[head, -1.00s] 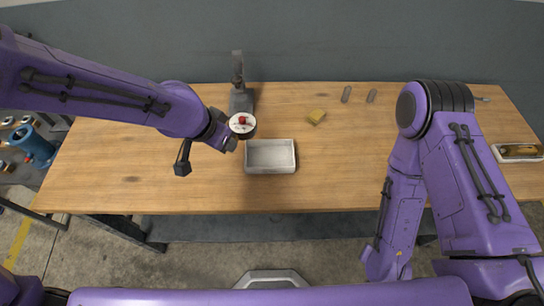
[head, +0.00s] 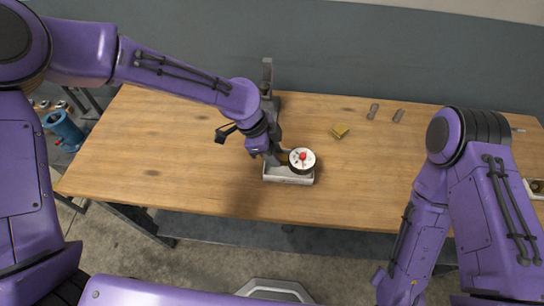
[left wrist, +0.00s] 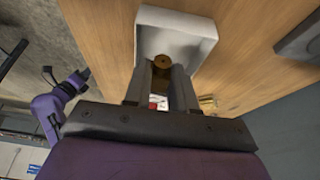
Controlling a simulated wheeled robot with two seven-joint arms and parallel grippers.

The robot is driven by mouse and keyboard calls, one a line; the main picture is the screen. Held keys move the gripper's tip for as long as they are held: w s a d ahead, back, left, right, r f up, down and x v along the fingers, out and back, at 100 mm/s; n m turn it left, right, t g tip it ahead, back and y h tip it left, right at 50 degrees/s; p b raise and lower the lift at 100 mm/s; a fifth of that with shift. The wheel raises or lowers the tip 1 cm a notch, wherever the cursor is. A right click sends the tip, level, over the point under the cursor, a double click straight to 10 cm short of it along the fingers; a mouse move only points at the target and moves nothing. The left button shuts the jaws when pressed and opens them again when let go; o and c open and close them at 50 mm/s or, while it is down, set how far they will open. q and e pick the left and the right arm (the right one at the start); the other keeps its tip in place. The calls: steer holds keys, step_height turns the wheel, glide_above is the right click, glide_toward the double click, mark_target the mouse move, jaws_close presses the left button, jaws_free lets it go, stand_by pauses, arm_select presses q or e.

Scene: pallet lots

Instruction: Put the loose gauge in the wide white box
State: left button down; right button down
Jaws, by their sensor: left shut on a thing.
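The gauge (head: 302,160) has a round white dial with a red centre and a dark rim. My left gripper (head: 283,158) is shut on it and holds it over the wide white box (head: 289,180). In the head view the gauge and gripper hide much of the box's inside. In the left wrist view, a brass part (left wrist: 162,63) shows between the fingers, with the box (left wrist: 178,18) beyond. I cannot tell whether the gauge touches the box.
A grey stand (head: 267,85) is behind the box, close to my left arm. Another white box (head: 535,188) is at the right edge. The table's front left is clear.

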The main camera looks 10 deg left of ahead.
arm_select(q)
steer(key=f, duration=0.3)
steer(key=w+f, duration=0.1)
steer(key=shift+w+a+f, duration=0.1)
steer(key=shift+a+f, duration=0.05)
steer(key=shift+a, duration=0.2)
steer(key=shift+f, duration=0.15)
steer(key=shift+f, duration=0.1)
steer(key=c, duration=0.9)
jaws_free()
steer(key=v, duration=1.2)
